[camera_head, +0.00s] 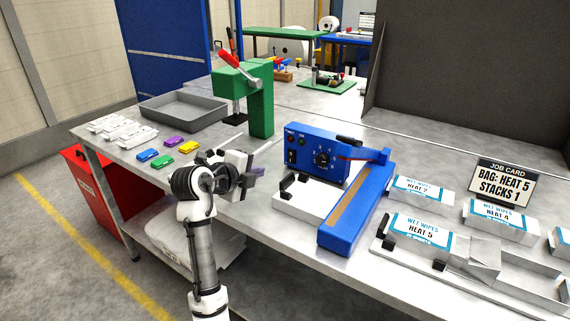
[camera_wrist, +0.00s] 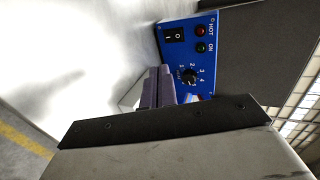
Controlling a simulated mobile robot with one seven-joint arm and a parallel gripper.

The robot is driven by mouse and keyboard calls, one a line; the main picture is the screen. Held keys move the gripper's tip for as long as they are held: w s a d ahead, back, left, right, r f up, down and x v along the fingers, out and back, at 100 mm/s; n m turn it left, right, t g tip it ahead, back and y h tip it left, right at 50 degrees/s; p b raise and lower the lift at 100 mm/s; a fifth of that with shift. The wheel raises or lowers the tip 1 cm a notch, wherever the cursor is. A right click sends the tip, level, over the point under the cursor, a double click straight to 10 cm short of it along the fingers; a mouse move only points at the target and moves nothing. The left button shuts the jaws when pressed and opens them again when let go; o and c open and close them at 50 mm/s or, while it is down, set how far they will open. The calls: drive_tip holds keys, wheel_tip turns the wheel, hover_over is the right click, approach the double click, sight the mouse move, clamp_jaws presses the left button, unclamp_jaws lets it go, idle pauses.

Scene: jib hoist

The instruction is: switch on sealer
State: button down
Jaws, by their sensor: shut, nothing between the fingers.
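The sealer (camera_head: 315,148) is a blue box on a white base, with a long blue sealing arm (camera_head: 352,208) on its right. Its front has a black rocker switch marked I and O (camera_wrist: 174,35), a dial (camera_wrist: 188,76), and a red HOT lamp (camera_wrist: 201,30) and a green ON lamp (camera_wrist: 201,48), both dull. In the head view, the switch (camera_head: 291,156) is at the panel's left. My gripper (camera_head: 257,172) is shut and empty, left of the panel and apart from it. Its fingers (camera_wrist: 158,86) point toward the panel in the wrist view. Which way the rocker is pressed is unclear.
A green press (camera_head: 261,100) with a red handle stands behind my gripper. A grey tray (camera_head: 183,110) and several coloured packets lie to the left. Wet wipes packs, a metal fixture and a job card (camera_head: 502,183) reading "BAG: HEAT 5, STACKS 1" are to the right.

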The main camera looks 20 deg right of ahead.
sight(291, 157)
drive_tip(key=p+x, duration=0.1)
drive_tip(key=x, duration=0.3)
drive_tip(key=p+x, duration=0.2)
drive_tip(key=x, duration=0.3)
drive_tip(key=r+p+x, duration=0.1)
drive_tip(key=x, duration=0.3)
drive_tip(key=shift+w+d+f, duration=0.1)
drive_tip(key=shift+w+d, duration=0.2)
drive_tip(key=shift+d, duration=0.25)
drive_tip(key=shift+f, duration=0.15)
drive_tip(key=b, duration=0.2)
drive_tip(key=shift+w+d+f+b, duration=0.15)
drive_tip(key=shift+f+b, duration=0.2)
drive_tip(key=shift+b, duration=0.05)
drive_tip(key=shift+r+p, duration=0.35)
drive_tip(key=shift+p, duration=0.15)
drive_tip(key=shift+r, duration=0.1)
drive_tip(key=shift+r, duration=0.85)
